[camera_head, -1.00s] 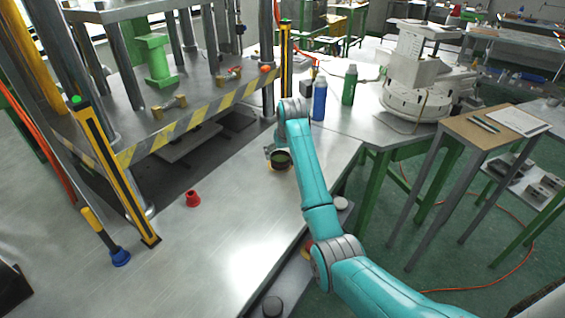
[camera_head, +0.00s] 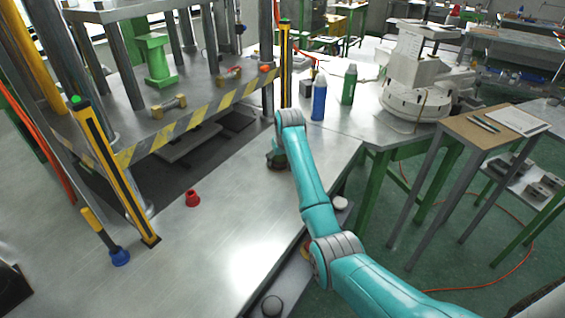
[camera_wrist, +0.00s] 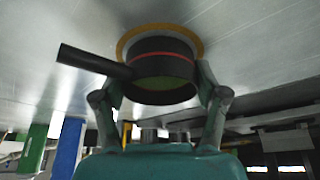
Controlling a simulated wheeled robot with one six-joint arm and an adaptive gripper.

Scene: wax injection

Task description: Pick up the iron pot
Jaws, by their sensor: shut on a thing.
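The iron pot (camera_wrist: 160,62) is a dark round vessel with a red band, a greenish face toward the wrist camera and a straight black handle (camera_wrist: 92,62) pointing left. A yellow-orange ring (camera_wrist: 130,39) shows around its far side against the metal table. My gripper (camera_wrist: 162,97) has one finger on each side of the pot, shut on it. In the head view my gripper (camera_head: 276,157) is low over the table near its back right part, and the arm mostly hides the pot there. I cannot tell whether the pot touches the table.
A large press (camera_head: 150,100) with a striped edge stands at left. A red cone-like piece (camera_head: 193,198) lies on the bare table. A blue bottle (camera_head: 319,98) and a green bottle (camera_head: 349,85) stand behind my gripper.

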